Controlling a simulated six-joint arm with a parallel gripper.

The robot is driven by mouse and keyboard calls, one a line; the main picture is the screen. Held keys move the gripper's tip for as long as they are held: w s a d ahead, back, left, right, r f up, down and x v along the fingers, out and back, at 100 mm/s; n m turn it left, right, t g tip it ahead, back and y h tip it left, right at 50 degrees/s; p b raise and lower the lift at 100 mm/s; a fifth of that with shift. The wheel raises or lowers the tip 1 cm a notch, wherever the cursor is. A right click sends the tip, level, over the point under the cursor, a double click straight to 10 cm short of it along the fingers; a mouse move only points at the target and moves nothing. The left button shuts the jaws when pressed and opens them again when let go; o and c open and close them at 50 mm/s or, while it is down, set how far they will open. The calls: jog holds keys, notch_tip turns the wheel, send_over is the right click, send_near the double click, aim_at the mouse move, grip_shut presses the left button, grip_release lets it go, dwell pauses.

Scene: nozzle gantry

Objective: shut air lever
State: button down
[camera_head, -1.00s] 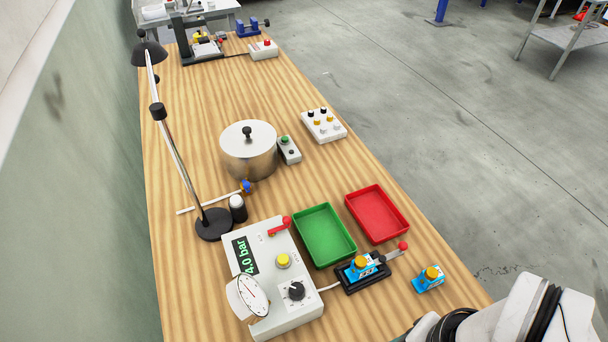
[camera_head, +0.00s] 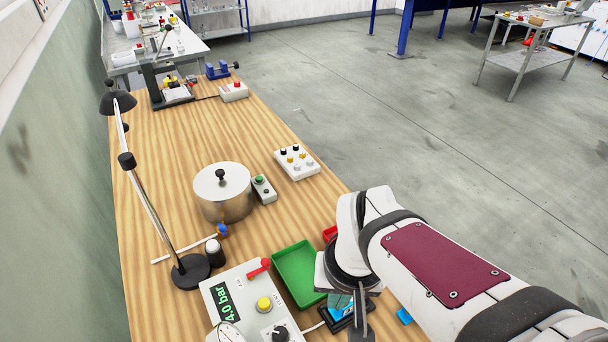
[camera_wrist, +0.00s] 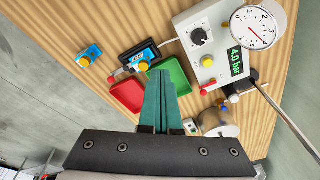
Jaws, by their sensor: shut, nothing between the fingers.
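The white air box (camera_head: 235,288) stands at the near part of the bench, its display (camera_head: 229,301) reading 4.0 bar. The red air lever (camera_head: 258,267) lies on its top, toward the far right edge. In the wrist view the box (camera_wrist: 220,78) is at the upper right, with the red lever (camera_wrist: 208,86) below its yellow button (camera_wrist: 207,61). My gripper (camera_wrist: 160,75) is shut and empty, its teal fingers together. In the head view my gripper (camera_head: 358,312) is right of the box, apart from the lever, and partly covers the black fixture.
A green tray (camera_head: 299,270) lies between the box and my gripper; my arm mostly hides the red tray (camera_head: 329,233). The black fixture (camera_wrist: 138,57) holds a blue valve.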

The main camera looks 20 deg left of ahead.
jog(key=w+a+n, duration=0.1)
jog(key=a+n, duration=0.1)
jog(key=a, duration=0.4)
jog(key=w+a+f+n+t+y, duration=0.1)
jog(key=w+a+n, duration=0.1)
jog(key=a, duration=0.3)
jog(key=shift+w+a+f+n, duration=0.15)
jog(key=shift+a+f+n, duration=0.1)
jog(key=shift+a+n, duration=0.1)
jog(key=x, duration=1)
jog(key=shift+d+f, duration=0.1)
jog(key=shift+f, duration=0.1)
jog(key=shift+w+a+f, duration=0.1)
jog(key=shift+w+a, duration=0.3)
jog(key=shift+w, duration=0.2)
jog(key=shift+w+a, duration=0.4)
jog(key=shift+w, duration=0.2)
jog(key=shift+w+a+f, duration=0.1)
jog(key=shift+w+a, duration=0.2)
jog(key=shift+w, duration=0.15)
